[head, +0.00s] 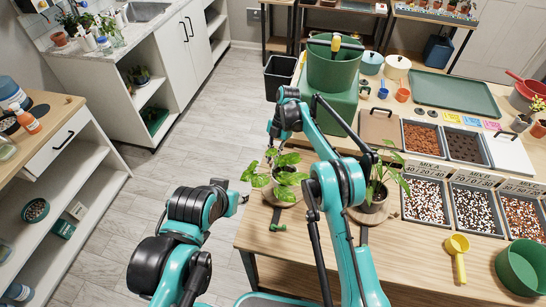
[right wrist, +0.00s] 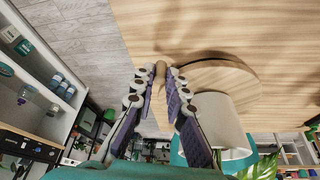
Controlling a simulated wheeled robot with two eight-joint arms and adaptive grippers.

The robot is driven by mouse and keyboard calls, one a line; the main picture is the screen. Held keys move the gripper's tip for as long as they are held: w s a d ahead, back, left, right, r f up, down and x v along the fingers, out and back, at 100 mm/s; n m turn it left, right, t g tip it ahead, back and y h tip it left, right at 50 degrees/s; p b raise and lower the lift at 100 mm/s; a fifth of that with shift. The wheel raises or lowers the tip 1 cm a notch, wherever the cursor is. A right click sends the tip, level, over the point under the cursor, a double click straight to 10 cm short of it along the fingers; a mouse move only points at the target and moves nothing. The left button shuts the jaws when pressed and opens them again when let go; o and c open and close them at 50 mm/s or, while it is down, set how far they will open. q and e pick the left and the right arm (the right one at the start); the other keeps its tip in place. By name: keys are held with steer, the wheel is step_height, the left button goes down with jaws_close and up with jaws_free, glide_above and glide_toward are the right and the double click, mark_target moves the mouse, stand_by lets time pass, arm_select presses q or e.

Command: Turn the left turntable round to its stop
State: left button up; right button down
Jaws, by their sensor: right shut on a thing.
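The left turntable (head: 283,201) is a round wooden disc near the table's left edge, with a leafy potted plant (head: 287,178) on it. In the right wrist view, the disc (right wrist: 215,72) bears a pale pot (right wrist: 218,120), and a wooden peg (right wrist: 160,70) stands at its rim. My right gripper (right wrist: 159,82) is shut on this peg. In the head view, my right gripper (head: 272,146) is beyond the plant, partly hidden by leaves and arm. My left gripper (head: 241,198) is over the floor, left of the table; its fingers are too small to read.
A second turntable (head: 352,216) with a plant stands to the right, partly behind my right arm. A green pot (head: 333,65) on a green block stands behind. Trays of mix (head: 426,201), a yellow scoop (head: 458,252) and a green bowl (head: 520,268) are at right. The front tabletop is mostly clear.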

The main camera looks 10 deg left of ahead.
steer(key=shift+s+a+n+h, duration=0.3)
steer(key=shift+s+a+n, duration=0.15)
steer(key=shift+a+n, duration=0.4)
steer(key=shift+s, duration=0.15)
steer(key=c, duration=1.5)
jaws_free()
steer(key=shift+a, duration=0.15)
steer(key=shift+c, duration=0.2)
steer(key=shift+w+r, duration=0.2)
steer(key=shift+r, duration=0.1)
steer(key=v, duration=0.6)
steer(key=shift+w+r, duration=0.2)
steer(key=shift+r, duration=0.1)
